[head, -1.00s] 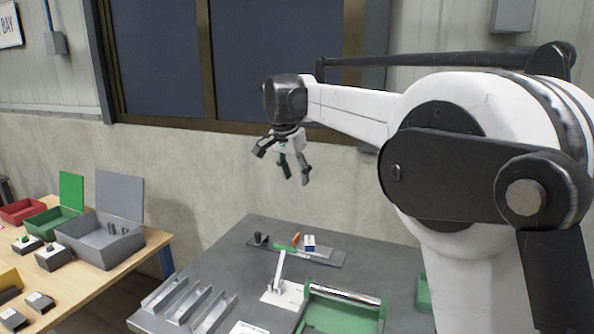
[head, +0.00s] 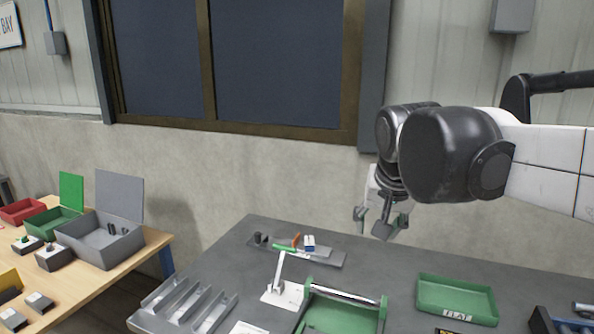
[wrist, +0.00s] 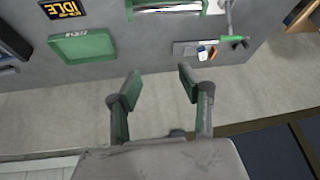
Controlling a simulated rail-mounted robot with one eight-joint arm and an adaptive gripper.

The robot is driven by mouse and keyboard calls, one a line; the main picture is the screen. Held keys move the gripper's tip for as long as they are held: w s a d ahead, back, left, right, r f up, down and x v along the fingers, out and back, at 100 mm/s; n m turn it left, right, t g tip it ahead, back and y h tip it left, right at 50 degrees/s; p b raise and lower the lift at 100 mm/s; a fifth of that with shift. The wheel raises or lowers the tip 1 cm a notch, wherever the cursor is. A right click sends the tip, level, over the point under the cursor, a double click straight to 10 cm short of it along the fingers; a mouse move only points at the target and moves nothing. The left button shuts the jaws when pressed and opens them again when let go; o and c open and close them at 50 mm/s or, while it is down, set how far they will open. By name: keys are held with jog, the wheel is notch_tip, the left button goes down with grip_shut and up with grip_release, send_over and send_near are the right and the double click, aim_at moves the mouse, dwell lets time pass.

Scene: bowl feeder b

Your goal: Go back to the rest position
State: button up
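My gripper (head: 382,224) hangs in the air above the back edge of the grey table (head: 225,250), in front of the wall. In the wrist view my gripper (wrist: 156,82) shows its fingers spread apart with nothing between them. In the head view my arm comes in from the right, and its wrist partly covers the gripper.
The table holds a green tray (head: 456,298), a green frame with a roller (head: 345,297), a white lever stand (head: 280,285), a grey plate with small parts (head: 325,257) and grey channels (head: 190,300). A wooden table (head: 120,275) with bins (head: 100,240) stands left.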

jog(key=s+d+f+n+t, duration=0.1)
jog(key=s+d+f, duration=0.1)
jog(key=s+f, duration=0.4)
jog(key=s+d+f+n, duration=0.1)
jog(key=s+d+f, duration=0.1)
jog(key=s+f, duration=0.4)
jog(key=s, duration=0.4)
jog(key=shift+s+d+f+n+t, duration=0.15)
jog(key=shift+s+d+n+t, duration=0.15)
jog(key=shift+s+t, duration=0.1)
dwell(0.8)
